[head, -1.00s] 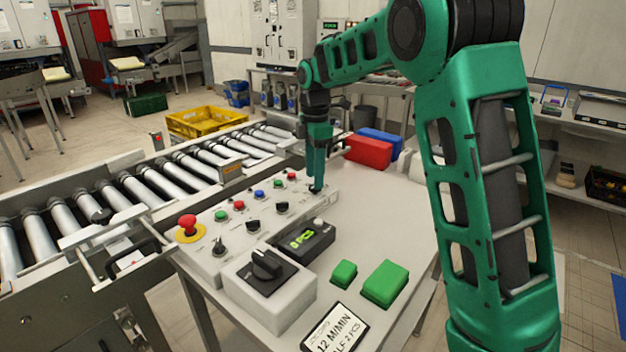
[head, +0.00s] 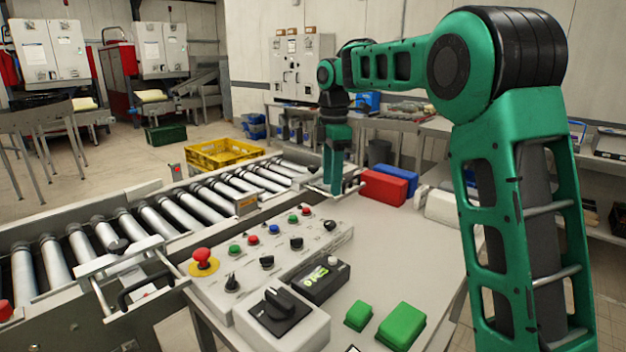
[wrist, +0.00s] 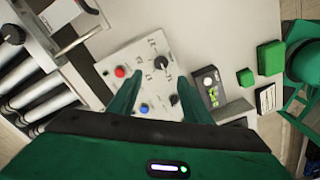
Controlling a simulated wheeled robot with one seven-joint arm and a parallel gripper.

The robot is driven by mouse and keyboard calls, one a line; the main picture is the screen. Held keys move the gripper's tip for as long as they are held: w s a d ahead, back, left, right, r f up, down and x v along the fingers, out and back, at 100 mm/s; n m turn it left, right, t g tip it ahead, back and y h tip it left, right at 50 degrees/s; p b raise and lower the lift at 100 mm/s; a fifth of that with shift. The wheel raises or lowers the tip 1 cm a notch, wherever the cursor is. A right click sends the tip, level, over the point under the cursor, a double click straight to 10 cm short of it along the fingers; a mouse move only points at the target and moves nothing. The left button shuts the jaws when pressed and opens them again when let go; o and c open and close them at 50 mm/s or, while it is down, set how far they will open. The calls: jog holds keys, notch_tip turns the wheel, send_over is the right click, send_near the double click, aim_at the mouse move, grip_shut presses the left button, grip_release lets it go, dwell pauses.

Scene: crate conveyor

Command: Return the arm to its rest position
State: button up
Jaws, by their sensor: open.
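My gripper (head: 333,188) is open and empty, pointing down above the far end of the control panel (head: 215,290) in the head view. In the wrist view its two fingers (wrist: 152,103) stand apart, with the panel's buttons and knobs seen between and beyond them, and nothing held. My arm reaches from the right of the head view, over the table, to the gripper. The panel carries a red mushroom button (head: 203,257), several small coloured buttons and several black knobs. The fingertips appear clear of the panel.
A roller conveyor (head: 140,237) runs along the table's left side, with a yellow crate (head: 222,153) beyond it. Green blocks (head: 401,325), a large dial box (head: 281,318) and a small display (head: 320,278) are near the front. Red (head: 388,188) and blue blocks lie behind.

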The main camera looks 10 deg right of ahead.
jog(key=s+d+f+m, duration=0.1)
jog(key=s+d+m, duration=0.6)
jog(key=s, duration=0.3)
jog(key=s+d+f+m, duration=0.2)
jog(key=s+d+m, duration=0.45)
jog(key=s, duration=0.45)
jog(key=s+d+f+m, duration=0.1)
jog(key=s+f+m, duration=0.4)
jog(key=s, duration=0.5)
jog(key=s+d+f+m, duration=0.2)
jog(key=s+f+m, duration=0.2)
jog(key=s, duration=0.7)
jog(key=shift+s+d+f+m, duration=0.2)
jog(key=shift+d+f+m, duration=0.15)
jog(key=shift+m, duration=0.6)
jog(key=shift+w, duration=0.15)
jog(key=shift+w+f, duration=0.25)
jog(key=shift+w, duration=0.25)
